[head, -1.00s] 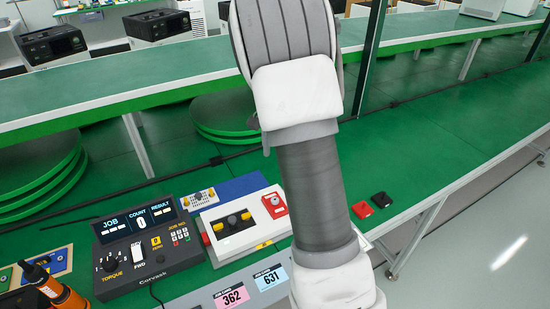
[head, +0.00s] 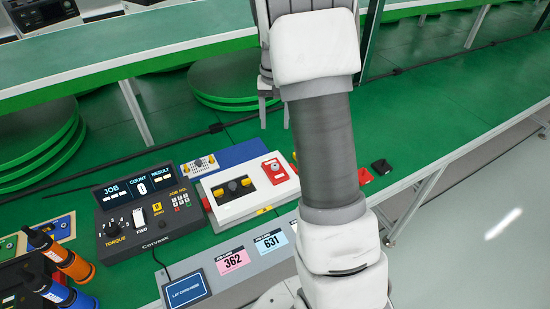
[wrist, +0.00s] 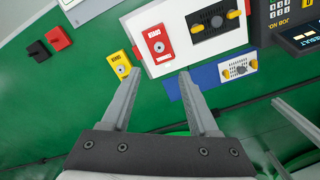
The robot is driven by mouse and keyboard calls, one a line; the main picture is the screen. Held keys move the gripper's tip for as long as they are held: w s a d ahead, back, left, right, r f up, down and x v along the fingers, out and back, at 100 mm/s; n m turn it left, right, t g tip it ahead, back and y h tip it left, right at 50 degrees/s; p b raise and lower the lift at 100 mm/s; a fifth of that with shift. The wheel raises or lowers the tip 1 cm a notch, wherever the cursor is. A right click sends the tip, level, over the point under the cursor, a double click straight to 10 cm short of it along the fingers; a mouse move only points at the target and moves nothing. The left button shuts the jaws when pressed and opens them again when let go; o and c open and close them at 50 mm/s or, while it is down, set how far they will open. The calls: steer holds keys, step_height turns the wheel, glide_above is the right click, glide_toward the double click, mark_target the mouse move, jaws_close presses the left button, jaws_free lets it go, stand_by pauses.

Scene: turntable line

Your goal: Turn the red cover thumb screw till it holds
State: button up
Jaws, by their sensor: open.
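The red cover (head: 275,171) lies on the right part of the white fixture (head: 229,211). My gripper (head: 274,113) is open and empty, fingers pointing down in the head view, apart from the cover and beyond the fixture. In the wrist view my gripper (wrist: 160,72) has its fingertips just below the cover in the picture, one to each side of it. How tightly the screw sits cannot be told.
A yellow labelled block (wrist: 119,64) stands beside the fixture. A loose red block (head: 364,176) and a black block (head: 381,166) lie to the right. A control box (head: 150,222) stands left; a blue mat (head: 242,152) lies behind. Green bench right of the blocks is clear.

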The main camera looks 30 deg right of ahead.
mark_target(275, 166)
step_height(275, 166, down, 17)
steer(key=n+b, duration=0.5)
steer(key=n, duration=2.6)
steer(key=shift+w+d+r+n, duration=0.1)
steer(key=shift+n, duration=0.2)
